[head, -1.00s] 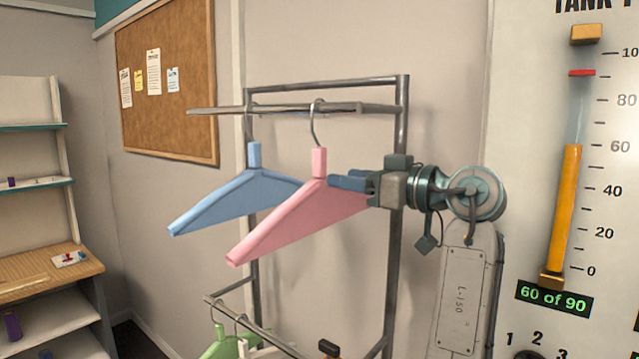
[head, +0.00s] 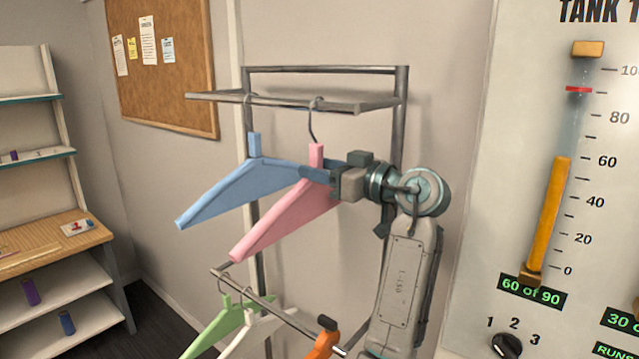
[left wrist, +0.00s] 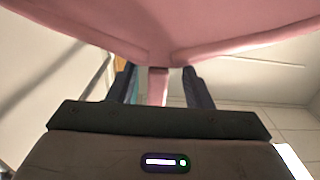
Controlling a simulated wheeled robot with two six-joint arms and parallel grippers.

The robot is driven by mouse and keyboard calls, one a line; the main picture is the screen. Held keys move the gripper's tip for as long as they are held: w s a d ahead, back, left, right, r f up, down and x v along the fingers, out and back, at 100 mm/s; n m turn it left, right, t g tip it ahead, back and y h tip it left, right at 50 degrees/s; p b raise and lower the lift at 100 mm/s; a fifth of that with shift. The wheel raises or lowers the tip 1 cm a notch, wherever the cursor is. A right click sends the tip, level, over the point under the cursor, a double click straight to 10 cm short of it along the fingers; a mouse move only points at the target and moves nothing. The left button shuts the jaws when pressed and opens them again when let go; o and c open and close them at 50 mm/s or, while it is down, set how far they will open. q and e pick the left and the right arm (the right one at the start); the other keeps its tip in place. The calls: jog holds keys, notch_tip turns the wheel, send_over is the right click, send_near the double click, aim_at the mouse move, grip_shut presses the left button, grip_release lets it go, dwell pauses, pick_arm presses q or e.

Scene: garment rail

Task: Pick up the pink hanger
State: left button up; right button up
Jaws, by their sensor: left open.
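The pink hanger (head: 285,215) hangs by its hook from the upper rail (head: 290,101), to the right of the blue hanger (head: 235,185). My left gripper (head: 312,174) is at the pink hanger's upper part, just below its neck, coming from the right. In the left wrist view, the pink hanger (left wrist: 160,28) spans the top, and its neck shows between the two open fingers (left wrist: 160,84). I see a gap on each side of the neck. My right gripper is not in view.
A lower rail (head: 262,305) holds a green hanger (head: 215,328), a white hanger (head: 245,338) and an orange item (head: 323,345). A rack post (head: 399,130) stands close behind my left gripper. Shelves (head: 50,240) are at left, a tank gauge panel (head: 590,200) at right.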

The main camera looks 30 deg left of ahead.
pick_arm(q)
jog(key=shift+w+a+r+p, duration=0.15)
jog(key=shift+a+p, duration=0.4)
jog(key=shift+a, duration=0.7)
jog(key=shift+a+f, duration=0.2)
jog(key=shift+a, duration=0.05)
jog(key=shift+d, duration=0.1)
jog(key=c, duration=0.3)
grip_shut()
jog(key=shift+r, duration=0.1)
